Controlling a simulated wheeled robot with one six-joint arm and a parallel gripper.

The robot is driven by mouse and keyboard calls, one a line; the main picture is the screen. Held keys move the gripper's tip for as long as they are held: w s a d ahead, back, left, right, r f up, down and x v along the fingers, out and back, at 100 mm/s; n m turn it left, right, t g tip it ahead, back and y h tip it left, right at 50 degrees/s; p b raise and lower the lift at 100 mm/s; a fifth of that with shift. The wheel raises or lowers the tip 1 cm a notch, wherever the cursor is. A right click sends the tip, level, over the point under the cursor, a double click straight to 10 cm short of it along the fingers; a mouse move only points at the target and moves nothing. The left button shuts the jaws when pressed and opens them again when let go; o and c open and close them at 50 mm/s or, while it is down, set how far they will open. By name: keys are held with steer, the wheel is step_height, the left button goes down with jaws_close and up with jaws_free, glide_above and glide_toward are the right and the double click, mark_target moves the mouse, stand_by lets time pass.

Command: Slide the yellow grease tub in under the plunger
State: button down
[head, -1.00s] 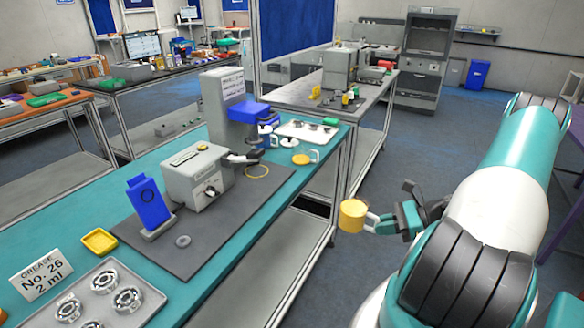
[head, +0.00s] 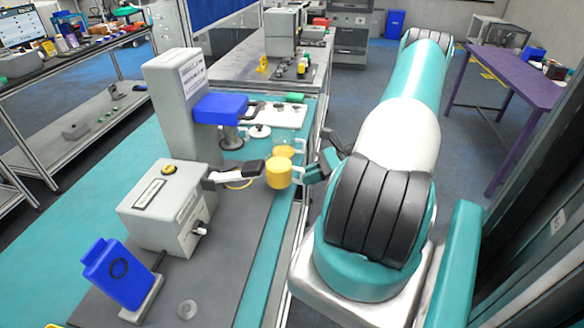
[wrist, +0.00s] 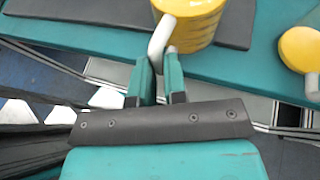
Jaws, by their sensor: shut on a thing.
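The yellow grease tub (head: 279,176) is held upright by its pale handle in my gripper (head: 308,173). In the wrist view the tub (wrist: 190,22) is at top centre, with the handle between the teal fingers (wrist: 159,82). The tub appears over the right edge of the bench, beside the dark end of the grey box's arm; whether they touch is unclear. The plunger (head: 231,137) hangs under the blue head (head: 221,108) of a tall grey press, left of and beyond the tub.
A second yellow-filled cup (head: 284,151) stands just behind the tub and shows in the wrist view (wrist: 301,50). A grey box (head: 170,207) and a blue stand (head: 118,273) occupy the dark mat (head: 225,275). A white tray (head: 285,115) lies beyond.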

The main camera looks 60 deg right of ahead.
steer(key=shift+w+a+f+b, duration=0.1)
steer(key=shift+w+a+b, duration=0.35)
steer(key=shift+w, duration=1.1)
steer(key=shift+w+a+f+b, duration=0.1)
steer(key=shift+w+a, duration=0.7)
steer(key=shift+w, duration=0.75)
steer(key=shift+w+a+f+b, duration=0.15)
steer(key=shift+w+a, duration=0.45)
steer(key=shift+w, duration=0.95)
steer(key=shift+w+a+f, duration=0.1)
steer(key=shift+w+a, duration=0.2)
steer(key=shift+w, duration=0.45)
steer(key=shift+w+a+f, duration=0.1)
steer(key=shift+w+a, duration=0.2)
steer(key=shift+w, duration=0.4)
steer(key=shift+d+f, duration=0.2)
steer(key=c, duration=1.1)
jaws_free()
